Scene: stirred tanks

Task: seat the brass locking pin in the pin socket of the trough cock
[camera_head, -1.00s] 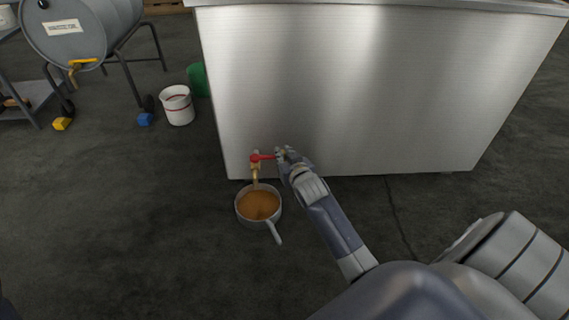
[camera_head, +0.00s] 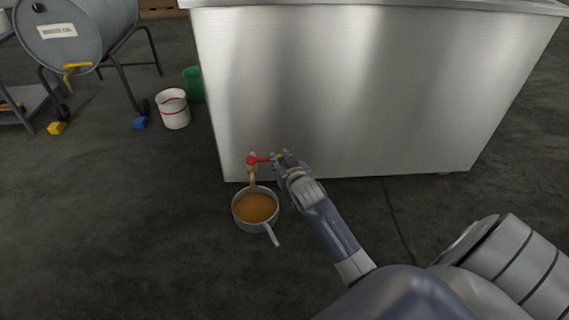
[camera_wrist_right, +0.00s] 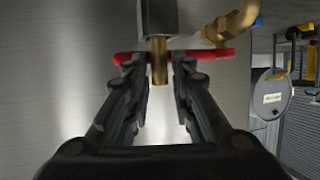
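The trough cock (camera_head: 252,179) is a brass tap with a red lever (camera_head: 262,159), low on the metal tank's front. In the right wrist view the red lever (camera_wrist_right: 213,55) runs crosswise behind my fingertips. The brass locking pin (camera_wrist_right: 159,65) shows as a short brass rod projecting from a grey block (camera_wrist_right: 158,18), which may be the pin socket; how deep it sits is hidden. My right gripper (camera_head: 281,155) is beside the lever's right end. In its wrist view the fingers (camera_wrist_right: 160,74) stand apart on either side of the pin, with narrow gaps. My left gripper is out of view.
A saucepan of brown liquid (camera_head: 256,208) stands on the floor below the tap. The steel tank (camera_head: 350,90) fills the space behind. A white bucket (camera_head: 173,108), a green bin (camera_head: 194,84) and a drum (camera_head: 75,35) are at the left.

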